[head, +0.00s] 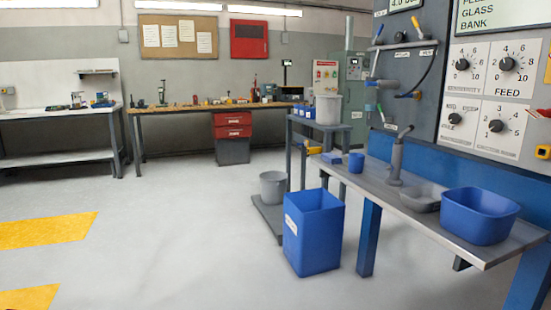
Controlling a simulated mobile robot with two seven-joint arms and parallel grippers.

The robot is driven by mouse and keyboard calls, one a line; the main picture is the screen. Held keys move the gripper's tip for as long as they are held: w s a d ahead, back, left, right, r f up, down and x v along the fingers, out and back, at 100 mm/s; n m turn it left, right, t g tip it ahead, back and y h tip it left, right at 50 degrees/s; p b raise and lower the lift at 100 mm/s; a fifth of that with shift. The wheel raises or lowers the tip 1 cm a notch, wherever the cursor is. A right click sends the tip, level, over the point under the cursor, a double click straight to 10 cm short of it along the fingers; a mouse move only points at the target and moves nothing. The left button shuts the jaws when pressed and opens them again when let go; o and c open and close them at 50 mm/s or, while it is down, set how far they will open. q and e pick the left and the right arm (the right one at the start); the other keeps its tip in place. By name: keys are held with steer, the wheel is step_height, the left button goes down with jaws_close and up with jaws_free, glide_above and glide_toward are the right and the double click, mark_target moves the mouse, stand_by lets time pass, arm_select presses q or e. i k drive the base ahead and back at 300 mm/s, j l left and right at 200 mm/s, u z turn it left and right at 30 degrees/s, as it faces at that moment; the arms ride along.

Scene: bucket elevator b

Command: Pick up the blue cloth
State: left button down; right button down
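A small flat blue item (331,158) lies at the far left end of the grey metal bench (425,212). It may be the blue cloth, but it is too small to tell for sure. A blue cup (355,163) stands just to its right. Neither of my grippers is in view.
A large blue bin (312,235) stands on the floor before the bench. A grey bucket (273,187) sits on a low platform behind it. A blue tub (480,215) and a grey tray (424,198) are on the bench. The floor at left is clear.

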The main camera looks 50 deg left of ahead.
mark_target(329, 157)
steer(key=u, duration=1.2)
